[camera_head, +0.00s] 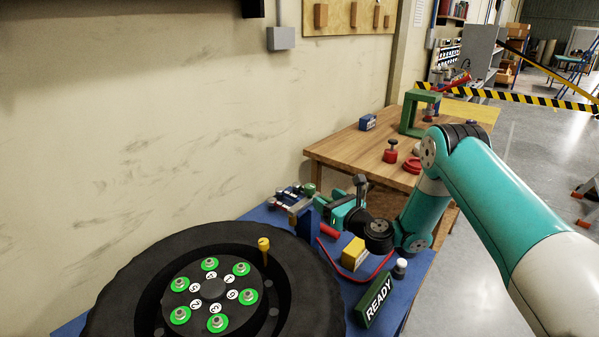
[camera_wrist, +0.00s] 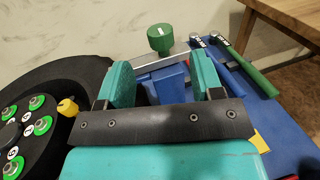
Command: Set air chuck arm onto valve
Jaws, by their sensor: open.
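The wheel's yellow-capped valve (camera_head: 263,245) stands upright at the right rim of the hub; it also shows in the wrist view (camera_wrist: 68,107). A pale metal bar with a green knob (camera_wrist: 160,38), seemingly the air chuck arm, sits above a blue post (camera_wrist: 168,86). In the head view, the green knob (camera_head: 310,189) and post are beside the tyre, partly hidden by my gripper. My gripper (camera_wrist: 160,70) is open, its teal fingers apart, with the bar and post visible between and beyond them. I cannot tell whether either finger touches the bar.
The black tyre (camera_head: 117,290) fills the left of the blue bench. Blue (camera_wrist: 228,68) and green (camera_wrist: 252,70) handled tools lie right of the post. A yellow block (camera_head: 354,252), red hose and READY sign (camera_head: 375,300) lie nearby. A wooden table (camera_head: 345,145) stands behind.

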